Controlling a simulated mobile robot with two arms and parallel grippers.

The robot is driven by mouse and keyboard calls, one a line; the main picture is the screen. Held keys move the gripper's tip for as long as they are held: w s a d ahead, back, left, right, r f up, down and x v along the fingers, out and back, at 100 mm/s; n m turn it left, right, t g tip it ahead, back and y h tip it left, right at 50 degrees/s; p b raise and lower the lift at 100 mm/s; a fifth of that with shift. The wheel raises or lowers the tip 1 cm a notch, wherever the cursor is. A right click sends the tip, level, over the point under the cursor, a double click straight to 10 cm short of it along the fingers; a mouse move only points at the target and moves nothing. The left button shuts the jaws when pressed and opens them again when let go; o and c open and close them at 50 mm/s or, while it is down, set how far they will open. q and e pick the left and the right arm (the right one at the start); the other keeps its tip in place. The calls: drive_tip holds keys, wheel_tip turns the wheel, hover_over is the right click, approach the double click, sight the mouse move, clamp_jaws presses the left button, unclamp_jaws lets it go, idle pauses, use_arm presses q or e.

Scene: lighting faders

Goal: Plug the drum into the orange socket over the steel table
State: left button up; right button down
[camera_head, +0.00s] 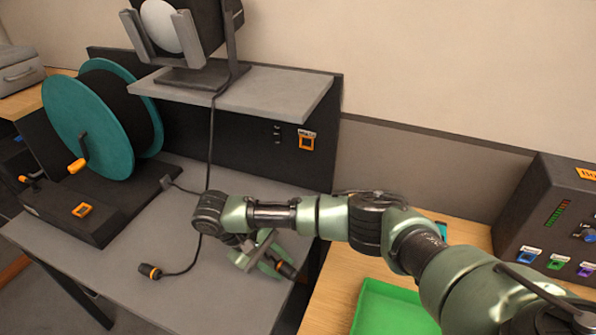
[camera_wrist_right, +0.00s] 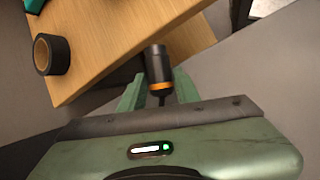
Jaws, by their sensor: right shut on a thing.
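The drum is a teal cable reel (camera_head: 118,122) with an orange crank, on a dark base on the steel table (camera_head: 150,235). A dark cable leaves its base and passes behind my right arm. My right gripper (camera_head: 266,257) is low over the table's right part, shut on a black plug with an orange ring (camera_head: 286,268). The right wrist view shows the plug (camera_wrist_right: 157,66) sticking out between the fingers. It is apart from the socket. My left gripper is not in view.
A similar loose plug (camera_head: 150,271) lies on the table. A lamp (camera_head: 180,25) stands on a grey shelf (camera_head: 270,95), its cable hanging down. A green tray (camera_head: 390,310) and a fader console (camera_head: 555,220) are right. Black tape (camera_wrist_right: 50,55) shows in the wrist view.

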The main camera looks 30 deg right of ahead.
drive_tip(key=w+n+t, duration=0.1)
drive_tip(key=w, duration=0.1)
drive_tip(key=w+d+n+t+h, duration=0.1)
drive_tip(key=w+n+t+h+b, duration=0.1)
drive_tip(key=w, duration=0.1)
drive_tip(key=shift+w+d, duration=0.3)
drive_tip(key=shift+w+d+n+t, duration=0.2)
drive_tip(key=shift+w+n+t, duration=0.1)
drive_tip(key=shift+n+t, duration=0.25)
drive_tip(key=w+d+r+n+t+y+b, duration=0.4)
drive_tip(key=w+d+r+n+t+y, duration=0.1)
drive_tip(key=w+d+n+t+y, duration=0.2)
drive_tip(key=w+d+r+n+t+y+b, duration=0.3)
drive_tip(key=w+d+r+n+t+y, duration=0.3)
drive_tip(key=w+d+t, duration=0.2)
drive_tip(key=shift+w+d+r+n+y+b, duration=0.25)
drive_tip(key=shift+w+d+n+y+b, duration=0.25)
drive_tip(key=shift+d, duration=0.5)
drive_tip(key=shift+w, duration=0.1)
drive_tip(key=shift+d+m+t, duration=0.1)
drive_tip(key=shift+m+t, duration=0.15)
drive_tip(key=shift+w+d+p, duration=0.5)
drive_tip(key=shift+w+d, duration=0.1)
drive_tip(key=shift+d, duration=0.2)
idle(1.0)
